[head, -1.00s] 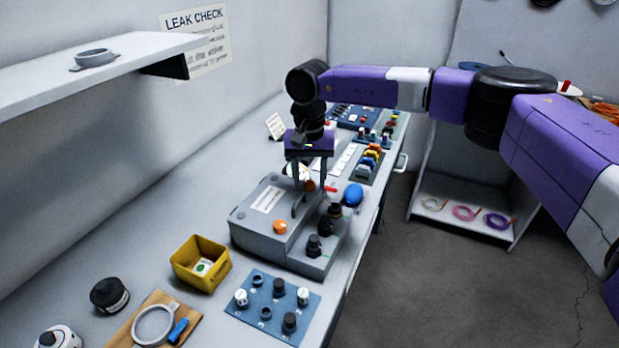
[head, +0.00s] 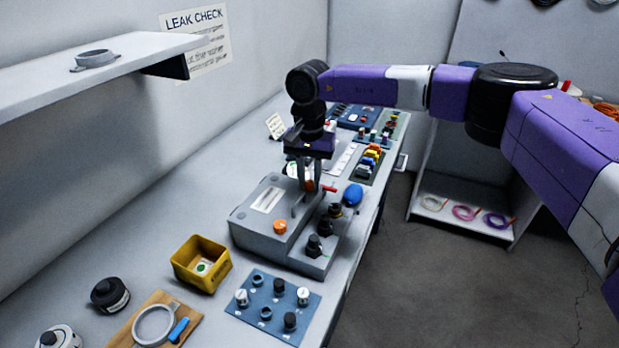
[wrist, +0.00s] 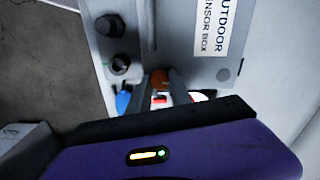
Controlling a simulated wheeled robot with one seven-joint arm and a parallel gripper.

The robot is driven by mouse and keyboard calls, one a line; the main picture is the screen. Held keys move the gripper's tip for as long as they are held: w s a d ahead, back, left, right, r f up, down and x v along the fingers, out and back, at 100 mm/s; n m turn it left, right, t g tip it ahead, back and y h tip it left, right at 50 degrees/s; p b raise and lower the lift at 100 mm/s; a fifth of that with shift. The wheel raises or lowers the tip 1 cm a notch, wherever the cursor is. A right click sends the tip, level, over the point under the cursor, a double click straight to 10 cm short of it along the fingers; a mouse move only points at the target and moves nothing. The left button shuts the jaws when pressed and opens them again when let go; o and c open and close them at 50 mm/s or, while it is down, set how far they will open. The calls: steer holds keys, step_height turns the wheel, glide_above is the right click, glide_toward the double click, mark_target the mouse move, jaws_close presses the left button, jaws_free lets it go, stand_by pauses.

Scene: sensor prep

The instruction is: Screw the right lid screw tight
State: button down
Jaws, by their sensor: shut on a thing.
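The grey sensor box (head: 262,207) lies on the bench, and its lid label shows in the wrist view (wrist: 207,30). One orange lid screw (head: 280,227) sits near the lid's front edge, clear of my gripper. The right lid screw (wrist: 159,77) is a brown-orange head at the far end of the lid. My gripper (head: 309,187) points down over that end, and its fingers (wrist: 161,82) are shut on this screw. The fingers hide much of it, so I cannot tell how deep it sits.
Black cable glands (head: 314,245) line the box's right side, with a blue knob (head: 352,195) beyond. A yellow bin (head: 200,262) and a blue parts mat (head: 272,307) lie in front. A shelf (head: 95,72) juts out at upper left. The bench between bin and wall is clear.

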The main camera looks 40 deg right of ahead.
steer(key=m, duration=0.4)
steer(key=shift+r+m+p, duration=0.1)
steer(key=shift+m+p, duration=0.2)
steer(key=m, duration=0.4)
steer(key=shift+d+p, duration=0.1)
steer(key=shift+p, duration=0.25)
steer(key=m, duration=0.4)
steer(key=shift+p, duration=0.35)
steer(key=m+p, duration=0.1)
steer(key=m, duration=0.3)
steer(key=shift+m, duration=0.3)
steer(key=m, duration=0.3)
steer(key=shift+m+p, duration=0.3)
steer(key=shift+p, duration=0.05)
steer(key=m+p, duration=0.1)
steer(key=m, duration=0.3)
steer(key=shift+m, duration=0.3)
steer(key=m+p, duration=0.1)
steer(key=m, duration=0.3)
steer(key=shift+p, duration=0.35)
steer(key=shift+m+p, duration=0.6)
steer(key=shift+m, duration=1.5)
